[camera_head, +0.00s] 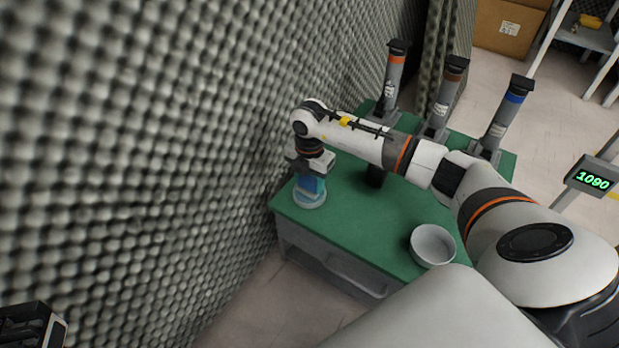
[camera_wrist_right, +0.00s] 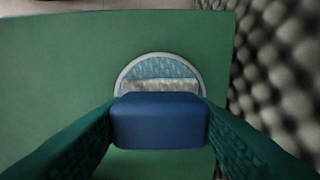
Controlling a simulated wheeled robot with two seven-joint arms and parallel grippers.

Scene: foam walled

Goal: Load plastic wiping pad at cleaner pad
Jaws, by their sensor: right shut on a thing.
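My right gripper (camera_head: 311,178) is over the left end of the green table. It is shut on a blue block (camera_wrist_right: 160,121), which I take for the plastic wiping pad. In the right wrist view the block sits between both green fingers. A round pale-rimmed pad (camera_wrist_right: 160,68) with a bluish textured face lies on the table below and just beyond the block, and the block hides its near part. It also shows in the head view (camera_head: 309,200). I cannot tell whether the block touches it. My left gripper (camera_head: 32,326) is a dark shape cut off at the lower left corner.
A white bowl (camera_head: 432,244) stands near the table's front right edge. Three grey cylinders with orange, brown and blue (camera_head: 508,112) bands stand along the back. A bumpy foam wall (camera_head: 180,130) rises close on the left. The green table (camera_head: 350,225) is bare between pad and bowl.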

